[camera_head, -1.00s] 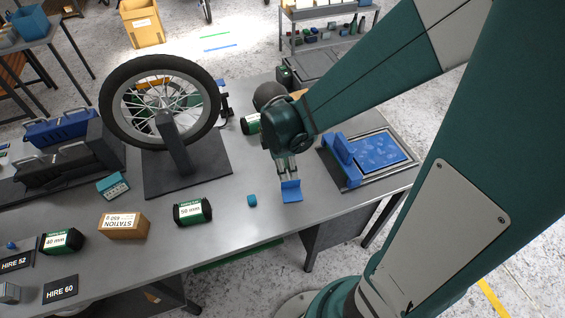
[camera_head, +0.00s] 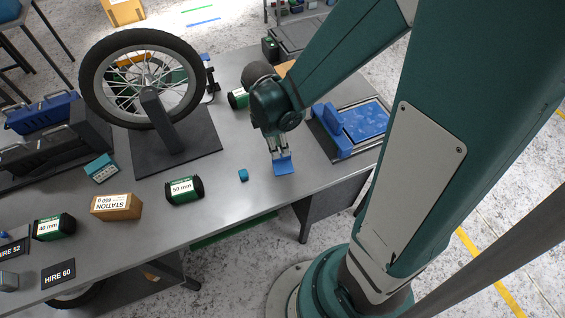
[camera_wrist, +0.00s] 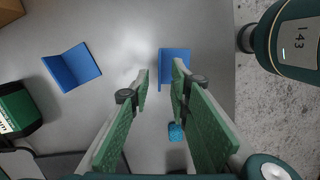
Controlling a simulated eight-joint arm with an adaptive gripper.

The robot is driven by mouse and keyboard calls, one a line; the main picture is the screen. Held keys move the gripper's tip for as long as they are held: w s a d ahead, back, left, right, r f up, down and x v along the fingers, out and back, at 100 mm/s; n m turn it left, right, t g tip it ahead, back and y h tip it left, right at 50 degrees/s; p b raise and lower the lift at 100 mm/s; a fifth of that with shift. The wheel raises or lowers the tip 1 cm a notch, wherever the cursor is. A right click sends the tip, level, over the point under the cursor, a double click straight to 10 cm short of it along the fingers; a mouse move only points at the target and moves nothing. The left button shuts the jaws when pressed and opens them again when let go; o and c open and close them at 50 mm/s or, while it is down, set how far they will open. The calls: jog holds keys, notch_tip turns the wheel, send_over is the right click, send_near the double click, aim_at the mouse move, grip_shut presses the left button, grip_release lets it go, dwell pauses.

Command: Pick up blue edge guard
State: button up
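One blue edge guard (camera_head: 284,166), an L-shaped angle piece, lies on the grey table near its front edge. It also shows in the wrist view (camera_wrist: 176,55), just beyond the fingertips, with the right finger overlapping part of it. A second blue edge guard (camera_wrist: 70,67) lies to the left in the wrist view; I cannot see it in the head view. My gripper (camera_wrist: 160,74) points down over the first guard, its two green-padded fingers apart with nothing held between them. In the head view my gripper (camera_head: 279,154) appears right at the guard; contact is unclear.
A small teal block (camera_head: 243,175) lies left of the guard. A tray with a blue panel (camera_head: 362,122) is to the right.

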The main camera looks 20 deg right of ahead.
aim_at(283, 164)
jog(key=shift+f, duration=0.1)
dwell(0.3)
jog(key=shift+d+f+b, duration=0.25)
jog(key=shift+f, duration=1)
jog(key=shift+d+f+b, duration=0.25)
jog(key=shift+f, duration=0.95)
jog(key=shift+c, duration=0.7)
grip_shut()
